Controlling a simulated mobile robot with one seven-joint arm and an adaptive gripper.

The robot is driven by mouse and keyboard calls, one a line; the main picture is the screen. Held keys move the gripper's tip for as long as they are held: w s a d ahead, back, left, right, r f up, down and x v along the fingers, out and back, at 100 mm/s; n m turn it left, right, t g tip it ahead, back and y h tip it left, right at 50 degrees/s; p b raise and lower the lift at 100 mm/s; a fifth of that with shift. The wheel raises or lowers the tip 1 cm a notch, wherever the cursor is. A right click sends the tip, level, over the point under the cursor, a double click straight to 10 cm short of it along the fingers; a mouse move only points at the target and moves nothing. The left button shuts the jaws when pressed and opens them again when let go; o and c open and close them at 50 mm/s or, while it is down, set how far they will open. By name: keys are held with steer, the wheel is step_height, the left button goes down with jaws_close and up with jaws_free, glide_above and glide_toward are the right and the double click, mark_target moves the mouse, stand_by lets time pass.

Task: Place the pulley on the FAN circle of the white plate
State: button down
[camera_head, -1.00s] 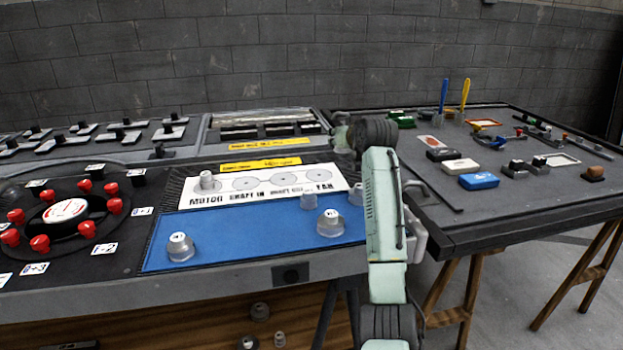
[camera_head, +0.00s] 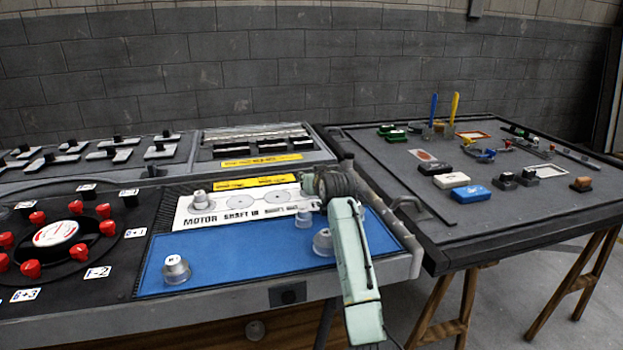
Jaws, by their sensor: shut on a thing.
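The white plate (camera_head: 218,219) lies behind the blue mat, with MOTOR and shaft lettering and a row of circles. Its right end, with the FAN circle and label, is hidden behind my wrist. My gripper (camera_head: 308,184) is low over that right end, mostly hidden by my dark wrist joint. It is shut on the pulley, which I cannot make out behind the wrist. A grey pulley (camera_head: 199,198) stands on the MOTOR circle.
A dial with red knobs (camera_head: 57,236) is at left. Yellow label strips (camera_head: 257,182) and black switches lie behind the plate. A second table (camera_head: 500,215) at right holds small boxes, a blue box (camera_head: 470,194) and two upright handles. My arm crosses the mat's right side.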

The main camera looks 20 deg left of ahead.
steer(key=c, duration=1.2)
jaws_free()
steer(key=shift+f, duration=0.1)
steer(key=shift+o, duration=0.2)
steer(key=shift+s+d, duration=0.1)
steer(key=b+v, duration=0.2)
steer(key=v, duration=1)
steer(key=shift+b, duration=0.4)
